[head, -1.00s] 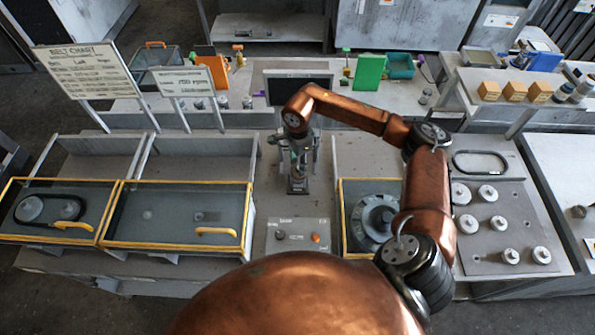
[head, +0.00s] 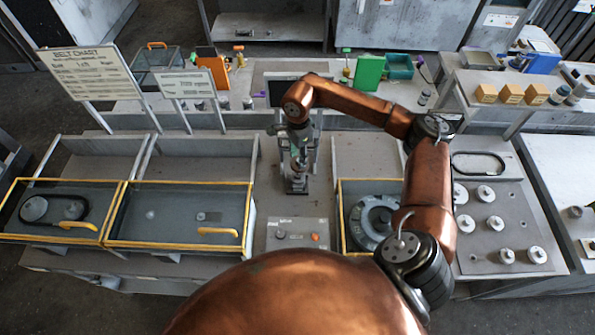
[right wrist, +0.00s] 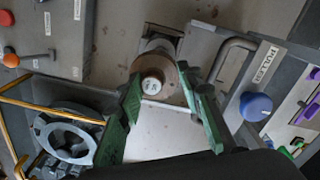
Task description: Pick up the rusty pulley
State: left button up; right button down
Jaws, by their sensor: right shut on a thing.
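The rusty pulley (right wrist: 148,68) shows in the right wrist view as a brown round disc with a pale hub. It is between the green fingers of my right gripper (right wrist: 158,78), which is shut on it. In the head view the right gripper (head: 298,158) points down over the small puller stand (head: 297,187) at the middle of the bench. I cannot tell whether the pulley is clear of the stand. My left gripper is not in view.
A control box (head: 297,234) sits in front of the stand. Yellow-edged glass covers (head: 180,215) lie to the left. A large grey wheel (head: 372,218) is in a bay to the right. Several pale pulleys stand on a grey board (head: 510,225) farther right. A blue knob (right wrist: 256,106) is beside the gripper.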

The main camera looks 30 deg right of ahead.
jog(key=s+a+r+p, duration=0.1)
jog(key=s+a+r, duration=0.1)
jog(key=s+a, duration=0.2)
jog(key=shift+s+a, duration=0.35)
jog(key=shift+s, duration=1.5)
